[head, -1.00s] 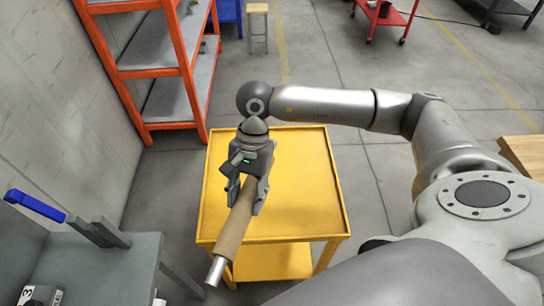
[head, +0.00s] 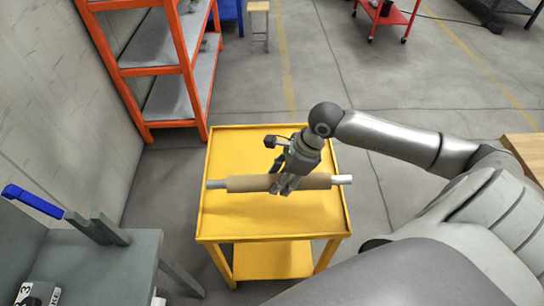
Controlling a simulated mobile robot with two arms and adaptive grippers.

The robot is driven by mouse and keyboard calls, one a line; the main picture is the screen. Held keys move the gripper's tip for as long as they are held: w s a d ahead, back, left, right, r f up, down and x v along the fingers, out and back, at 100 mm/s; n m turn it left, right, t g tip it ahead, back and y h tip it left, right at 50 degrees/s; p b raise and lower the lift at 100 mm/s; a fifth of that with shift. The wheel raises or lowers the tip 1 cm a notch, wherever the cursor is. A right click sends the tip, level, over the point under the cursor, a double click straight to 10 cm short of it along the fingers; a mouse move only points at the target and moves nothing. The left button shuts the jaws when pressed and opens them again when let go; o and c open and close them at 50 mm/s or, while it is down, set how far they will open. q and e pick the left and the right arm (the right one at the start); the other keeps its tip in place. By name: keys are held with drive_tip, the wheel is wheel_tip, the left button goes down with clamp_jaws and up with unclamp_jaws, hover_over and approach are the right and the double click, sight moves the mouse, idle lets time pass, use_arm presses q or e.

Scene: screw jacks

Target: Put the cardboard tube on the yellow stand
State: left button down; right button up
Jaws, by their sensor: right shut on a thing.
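The cardboard tube (head: 249,184) is brown, with a silvery metal end sticking out on each side. It lies level and crosswise over the yellow stand (head: 270,224), a small cart-like table with a lower shelf. My right gripper (head: 283,188) is shut on the middle of the tube from above. A shadow shows on the stand top below the tube; I cannot tell whether the tube touches it. The tube's right metal end reaches near or slightly past the stand's right edge. My left gripper is not in view.
A grey bench (head: 95,262) with a blue-handled tool (head: 34,201) stands at the lower left. An orange shelf rack (head: 165,75) stands behind to the left. A wooden surface (head: 526,154) is at the right edge. Floor is clear behind the stand.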

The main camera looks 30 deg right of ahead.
drive_tip(key=w+d+f+b, duration=0.1)
drive_tip(key=w+f+b, duration=0.1)
drive_tip(key=w+f, duration=0.1)
drive_tip(key=w+d+f+b, duration=0.2)
drive_tip(key=w+b, duration=0.1)
drive_tip(key=w, duration=0.1)
drive_tip(key=w+d+f+b, duration=0.2)
drive_tip(key=w+f+b, duration=0.1)
drive_tip(key=w, duration=0.1)
drive_tip(key=shift+w+f, duration=0.15)
drive_tip(key=shift+f, duration=0.15)
drive_tip(key=shift+w+d+f+b, duration=0.15)
drive_tip(key=shift+f+b, duration=0.15)
drive_tip(key=f, duration=0.1)
drive_tip(key=f+b, duration=0.2)
drive_tip(key=shift+w+d+f, duration=0.1)
drive_tip(key=shift+w+f, duration=0.15)
drive_tip(key=shift+r, duration=0.1)
